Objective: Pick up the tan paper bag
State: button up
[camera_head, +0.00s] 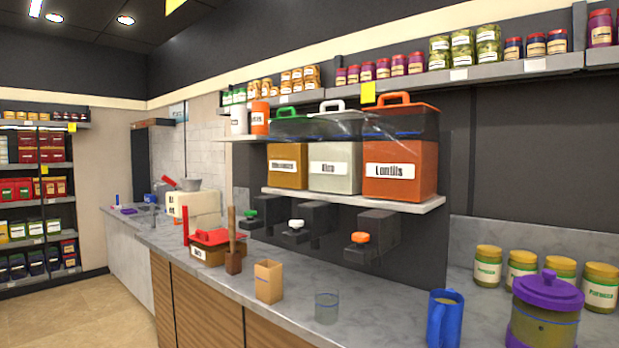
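A tan paper bag (268,282) stands upright near the front edge of the grey counter. It looks like a small open-topped block shape, and its upper opening faces up. It sits left of a clear glass (326,308) and right of a dark brown holder with a brown stick (233,262), apart from both. Nothing covers the bag in this view. My gripper is not in view.
A blue mug (444,318) and a purple-lidded jar (545,314) stand at the front right. A red-lidded box (208,250) is left of the bag. Dispensers with coloured knobs (372,238) overhang the counter behind, below a shelf with a Lentils bin (400,180).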

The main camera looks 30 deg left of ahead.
aim_at(268, 273)
jog(key=u, duration=1)
